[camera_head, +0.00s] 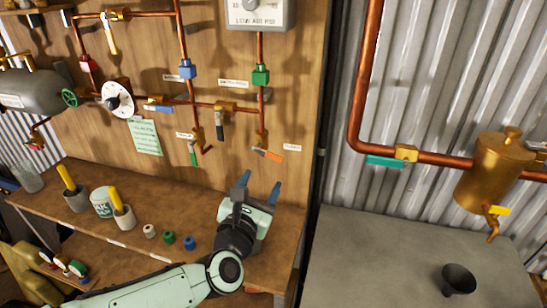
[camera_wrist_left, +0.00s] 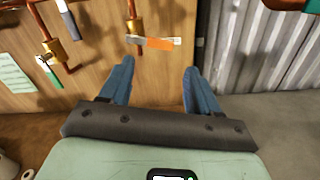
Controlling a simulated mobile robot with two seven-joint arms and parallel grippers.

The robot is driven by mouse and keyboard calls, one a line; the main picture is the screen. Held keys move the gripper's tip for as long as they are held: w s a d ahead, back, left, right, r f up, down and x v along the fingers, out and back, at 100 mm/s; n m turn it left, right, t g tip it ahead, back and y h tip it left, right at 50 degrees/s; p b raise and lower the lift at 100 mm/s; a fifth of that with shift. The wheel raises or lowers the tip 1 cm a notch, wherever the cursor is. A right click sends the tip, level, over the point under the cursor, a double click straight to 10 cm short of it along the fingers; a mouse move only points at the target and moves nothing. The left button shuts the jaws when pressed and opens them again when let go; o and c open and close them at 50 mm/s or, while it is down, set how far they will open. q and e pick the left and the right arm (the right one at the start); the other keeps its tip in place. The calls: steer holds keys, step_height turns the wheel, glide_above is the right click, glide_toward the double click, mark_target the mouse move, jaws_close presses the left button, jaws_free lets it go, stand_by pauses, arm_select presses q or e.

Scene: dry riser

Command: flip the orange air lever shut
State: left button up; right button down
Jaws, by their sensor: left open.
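The orange lever (camera_head: 269,155) is on a brass valve at the bottom of a copper pipe, on the wooden panel. It sticks out to the right and slopes slightly down. In the left wrist view the orange lever (camera_wrist_left: 160,44) lies nearly level, just beyond and between the fingertips. My left gripper (camera_head: 260,186) is open and empty, below the lever and apart from it. In the left wrist view the left gripper (camera_wrist_left: 158,66) shows both blue fingers spread wide. My right gripper is not in view.
A green lever (camera_head: 193,155) and a black lever (camera_head: 220,128) hang from nearby valves. The wooden bench (camera_head: 140,238) below holds cups and small coloured fittings. To the right, a grey table (camera_head: 385,250) carries a black funnel (camera_head: 459,280), with a brass vessel (camera_head: 490,172) above.

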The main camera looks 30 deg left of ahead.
mark_target(275, 155)
arm_select(q)
steer(key=p+x, duration=0.1)
steer(key=x, duration=0.9)
steer(key=shift+w+p, duration=0.1)
steer(key=shift+p, duration=0.25)
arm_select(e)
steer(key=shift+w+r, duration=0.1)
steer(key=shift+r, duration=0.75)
arm_select(q)
steer(key=shift+c, duration=0.3)
jaws_close()
steer(key=n+b, duration=0.1)
steer(key=b, duration=0.1)
steer(key=n+b, duration=0.1)
steer(key=b, duration=0.2)
steer(key=shift+d+r, duration=0.1)
steer(key=shift+r, duration=0.15)
steer(key=shift+r+n+b, duration=0.4)
steer(key=shift+n+b, duration=0.25)
steer(key=shift+n, duration=0.05)
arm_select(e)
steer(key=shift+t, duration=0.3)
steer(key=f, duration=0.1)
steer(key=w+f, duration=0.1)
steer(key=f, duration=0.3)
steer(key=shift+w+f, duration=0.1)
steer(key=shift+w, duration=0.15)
arm_select(q)
steer(key=shift+o, duration=0.3)
jaws_free()
